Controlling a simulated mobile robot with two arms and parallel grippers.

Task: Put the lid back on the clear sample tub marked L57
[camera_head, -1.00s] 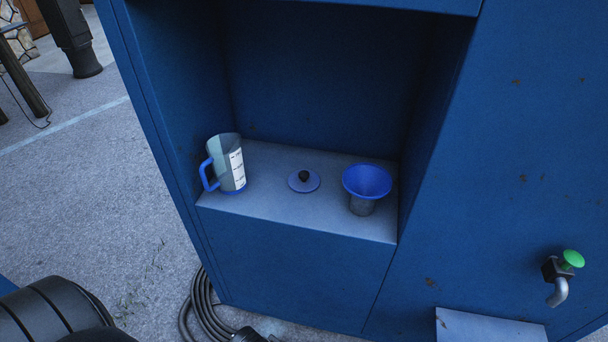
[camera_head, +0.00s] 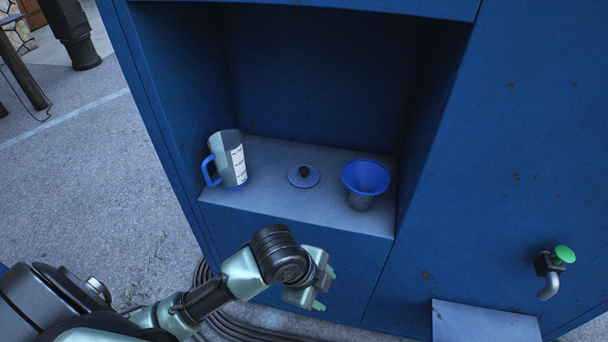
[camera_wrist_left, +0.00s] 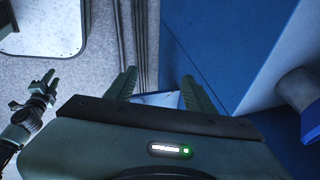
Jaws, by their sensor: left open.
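A flat blue-grey lid (camera_head: 304,177) with a dark knob lies on the alcove shelf. To its right stands a blue funnel-shaped bowl (camera_head: 366,178) with a grey lower part; I cannot tell whether that part is a tub. No L57 mark is readable. My left gripper (camera_head: 325,288) is open and empty, in front of the cabinet below the shelf edge. Its two fingers also show apart in the left wrist view (camera_wrist_left: 159,80). Another gripper (camera_wrist_left: 36,98), probably my right, shows at the left there; its jaw state is unclear.
A clear jug (camera_head: 233,166) with a blue handle and white label stands at the shelf's left end. The shelf (camera_head: 270,207) sits between blue alcove walls. A green knob with a pipe (camera_head: 563,256) and a pale ledge (camera_head: 485,325) project at right. Cables (camera_head: 205,280) lie below.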

